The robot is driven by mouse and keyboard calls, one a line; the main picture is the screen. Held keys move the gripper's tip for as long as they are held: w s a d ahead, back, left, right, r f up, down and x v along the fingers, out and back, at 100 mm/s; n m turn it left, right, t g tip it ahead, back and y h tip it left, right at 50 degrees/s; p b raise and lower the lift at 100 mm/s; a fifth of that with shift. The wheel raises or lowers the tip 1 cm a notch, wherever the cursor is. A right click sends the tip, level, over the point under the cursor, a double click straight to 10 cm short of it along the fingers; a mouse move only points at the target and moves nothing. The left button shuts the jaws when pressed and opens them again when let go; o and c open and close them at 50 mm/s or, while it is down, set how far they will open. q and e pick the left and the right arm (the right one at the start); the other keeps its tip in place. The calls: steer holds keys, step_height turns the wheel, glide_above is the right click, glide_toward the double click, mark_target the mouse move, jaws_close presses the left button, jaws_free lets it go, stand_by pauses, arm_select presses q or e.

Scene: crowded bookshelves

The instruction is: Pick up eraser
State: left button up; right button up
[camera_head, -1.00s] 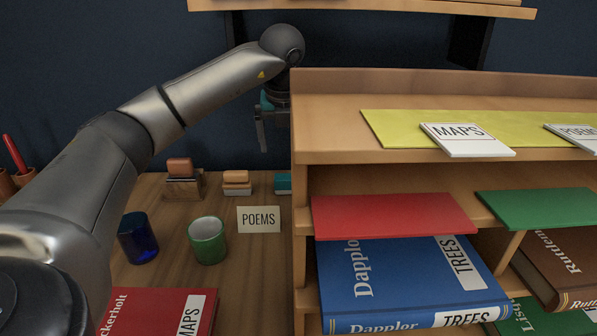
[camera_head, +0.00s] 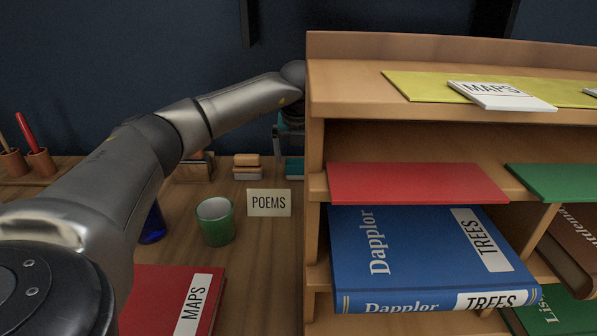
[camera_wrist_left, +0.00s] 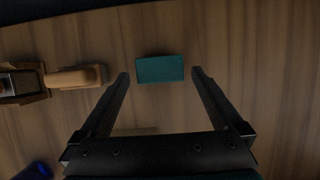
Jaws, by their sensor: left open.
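A teal block (camera_wrist_left: 160,69), which looks like the eraser, lies on the wooden desk in the left wrist view. In the head view it shows as a small teal shape (camera_head: 294,169) beside the shelf's left side, partly cut off by the shelf. My left gripper (camera_wrist_left: 159,74) is open and empty, its two fingertips on either side of the block with gaps in the picture. I cannot tell how high above it they are. In the head view the left gripper (camera_head: 283,150) is above the block, partly hidden by the shelf. My right gripper is not in view.
An orange-and-white block (camera_head: 247,167) and a wooden holder (camera_head: 194,170) stand left of the teal block. A POEMS card (camera_head: 269,203), green cup (camera_head: 215,222) and blue cup (camera_head: 152,225) are nearer. The bookshelf (camera_head: 316,230) rises close on the right.

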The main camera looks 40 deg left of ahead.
mark_target(299, 163)
arm_select(q)
steer(key=b+x, duration=0.1)
steer(key=x, duration=0.2)
steer(key=shift+f, duration=0.25)
steer(key=shift+w+a+f, duration=0.2)
steer(key=shift+f, duration=0.15)
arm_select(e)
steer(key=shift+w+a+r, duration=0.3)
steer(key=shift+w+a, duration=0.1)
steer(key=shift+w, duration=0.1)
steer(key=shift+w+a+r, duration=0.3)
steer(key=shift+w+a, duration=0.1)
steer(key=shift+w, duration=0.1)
arm_select(q)
steer(key=c, duration=1.3)
steer(key=shift+r, duration=0.1)
